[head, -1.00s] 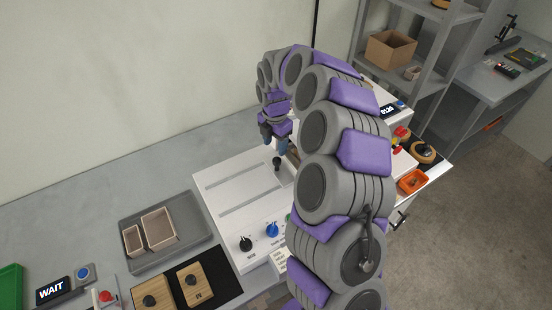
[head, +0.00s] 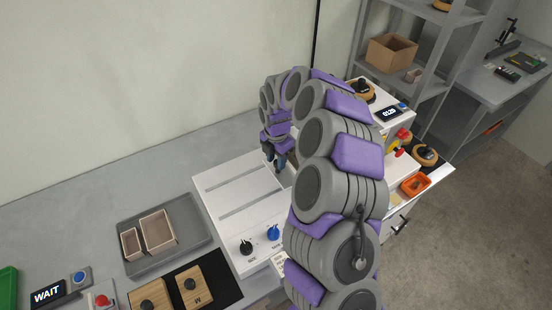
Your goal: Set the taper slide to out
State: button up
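The white box former (head: 225,180) has two long grey slots in its top, an upper slot (head: 236,179) and a lower slot (head: 250,203). I cannot read which one is marked as the taper slide. My gripper (head: 275,160) points down at the right end of the upper slot, low over the panel. The black slide knob that showed there earlier is hidden behind or between my fingers. I cannot tell whether the fingers touch it or are closed on it.
A grey tray (head: 190,213) with two beige boxes lies to the left. Wooden blocks (head: 194,285) lie on a black mat. My arm hides the panel's right side.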

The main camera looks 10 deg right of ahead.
jog(key=shift+d, duration=0.3)
jog(key=shift+c, duration=1.4)
grip_shut()
jog(key=shift+a, duration=0.1)
jog(key=s+a+p, duration=0.2)
jog(key=a, duration=0.4)
jog(key=s+a+p, duration=0.2)
jog(key=a, duration=0.4)
jog(key=s+a+p, duration=0.2)
jog(key=a+p, duration=0.1)
jog(key=a, duration=0.4)
jog(key=shift+a+r, duration=0.1)
